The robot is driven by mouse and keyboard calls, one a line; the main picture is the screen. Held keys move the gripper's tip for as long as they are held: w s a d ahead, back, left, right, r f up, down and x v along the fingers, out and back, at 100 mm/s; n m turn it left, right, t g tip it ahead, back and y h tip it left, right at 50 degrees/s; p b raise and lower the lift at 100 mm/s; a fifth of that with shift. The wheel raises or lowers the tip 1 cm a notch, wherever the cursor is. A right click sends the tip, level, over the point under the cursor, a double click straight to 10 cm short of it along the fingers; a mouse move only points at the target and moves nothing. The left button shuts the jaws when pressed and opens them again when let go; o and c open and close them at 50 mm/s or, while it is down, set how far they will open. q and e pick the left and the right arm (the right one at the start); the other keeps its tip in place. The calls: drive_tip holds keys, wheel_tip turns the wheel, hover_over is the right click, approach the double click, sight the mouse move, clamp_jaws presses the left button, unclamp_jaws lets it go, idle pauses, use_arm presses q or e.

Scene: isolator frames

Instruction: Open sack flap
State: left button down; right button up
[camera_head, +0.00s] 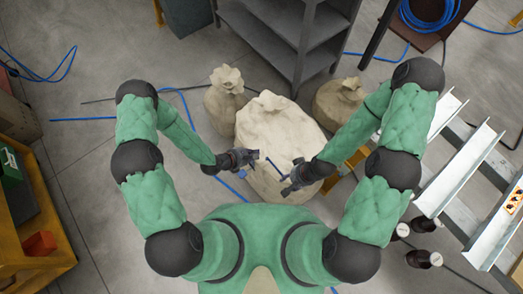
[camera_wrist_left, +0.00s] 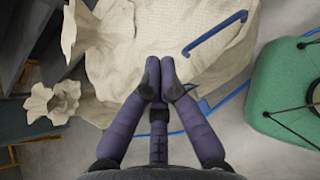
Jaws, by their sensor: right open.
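A large beige sack (camera_head: 275,125) stands on the floor in front of me, its top gathered and crumpled. A blue handle-like strip (camera_wrist_left: 215,33) lies over its pale cloth (camera_wrist_left: 190,20) in the left wrist view; it also shows between my grippers in the head view (camera_head: 272,166). My left gripper (camera_head: 254,157) is at the sack's near left side. In the left wrist view its fingertips (camera_wrist_left: 160,72) meet in front of the cloth, with nothing visible between them. My right gripper (camera_head: 286,179) is open at the sack's near right side. I cannot tell whether either touches the cloth.
Smaller tied sacks stand left (camera_head: 223,105) and right (camera_head: 338,98) of the large one. A grey shelf (camera_head: 290,40) is behind them. Metal rails (camera_head: 455,170) and brown bottles (camera_head: 424,259) are at the right, an orange-edged cart (camera_head: 45,225) at the left. Blue hoses cross the floor.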

use_arm(q)
drive_tip(key=v, duration=0.4)
drive_tip(key=shift+s+a+r, duration=0.15)
drive_tip(key=shift+a+r, duration=0.05)
drive_tip(key=shift+r, duration=0.05)
drive_tip(key=shift+f, duration=0.1)
drive_tip(key=s+a+f+m+g+y+b, duration=0.1)
drive_tip(key=s+m, duration=0.4)
drive_tip(key=m, duration=0.5)
drive_tip(key=s+a+f+m+g+y+b, duration=0.1)
drive_tip(key=s+f+m+g+y+b, duration=0.2)
drive_tip(key=m, duration=0.8)
drive_tip(key=shift+s+a+f+g+b, duration=0.15)
drive_tip(key=shift+s+f+g+b, duration=0.65)
drive_tip(key=shift+s+b, duration=0.65)
drive_tip(key=shift+r, duration=0.1)
